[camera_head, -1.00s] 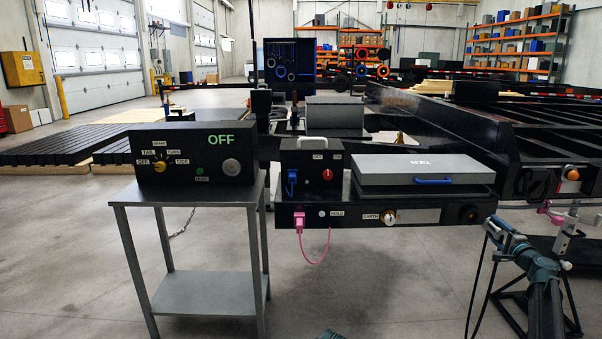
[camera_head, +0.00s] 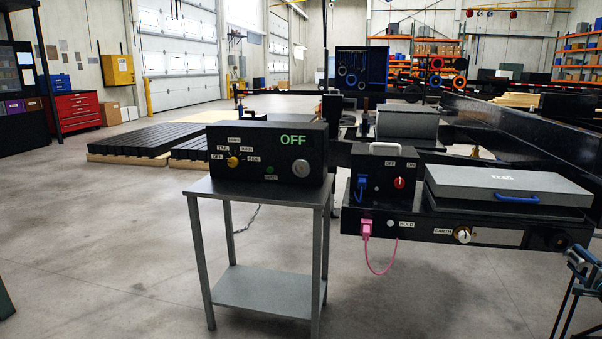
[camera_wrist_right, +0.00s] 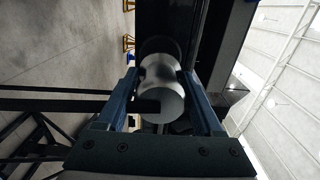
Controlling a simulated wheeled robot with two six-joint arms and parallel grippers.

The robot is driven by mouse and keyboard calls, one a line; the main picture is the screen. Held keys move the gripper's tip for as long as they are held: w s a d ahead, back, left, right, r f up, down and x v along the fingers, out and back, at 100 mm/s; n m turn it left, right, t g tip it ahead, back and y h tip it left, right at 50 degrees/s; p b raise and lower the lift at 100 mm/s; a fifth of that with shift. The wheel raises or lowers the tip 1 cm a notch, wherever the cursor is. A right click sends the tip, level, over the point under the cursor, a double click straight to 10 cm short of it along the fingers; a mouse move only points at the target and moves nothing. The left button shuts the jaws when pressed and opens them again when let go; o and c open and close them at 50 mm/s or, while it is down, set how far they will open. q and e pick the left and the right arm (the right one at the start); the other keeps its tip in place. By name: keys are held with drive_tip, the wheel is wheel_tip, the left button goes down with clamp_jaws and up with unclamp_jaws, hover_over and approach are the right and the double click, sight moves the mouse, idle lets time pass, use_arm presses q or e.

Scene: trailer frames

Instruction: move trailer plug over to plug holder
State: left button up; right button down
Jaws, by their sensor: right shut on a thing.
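My right gripper (camera_wrist_right: 163,98) is shut on a silvery cylindrical plug (camera_wrist_right: 160,82), which sits between its two blue fingers in the right wrist view. A dark round part lies just beyond the plug; I cannot tell whether they touch. In the head view my right gripper (camera_head: 580,262) shows only partly at the right edge, and the plug cannot be made out there. No part is clearly marked as the plug holder. A label reading HOLD is on the black front panel (camera_head: 400,228), beside a pink plug (camera_head: 366,228).
A grey metal stand (camera_head: 262,290) carries a black control box (camera_head: 267,153) reading OFF. Right of it are a black switch box (camera_head: 385,178) and a grey lidded case (camera_head: 507,187). A pink cable hangs below the panel. The floor at left is open.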

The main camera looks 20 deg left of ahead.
sight(570, 251)
drive_tip(key=shift+x, duration=2.25)
drive_tip(key=shift+w+a, duration=0.1)
drive_tip(key=shift+w, duration=0.5)
unclamp_jaws()
drive_tip(key=shift+s, duration=0.1)
drive_tip(key=v, duration=1.3)
drive_tip(key=shift+s, duration=0.3)
drive_tip(key=shift+w, duration=0.15)
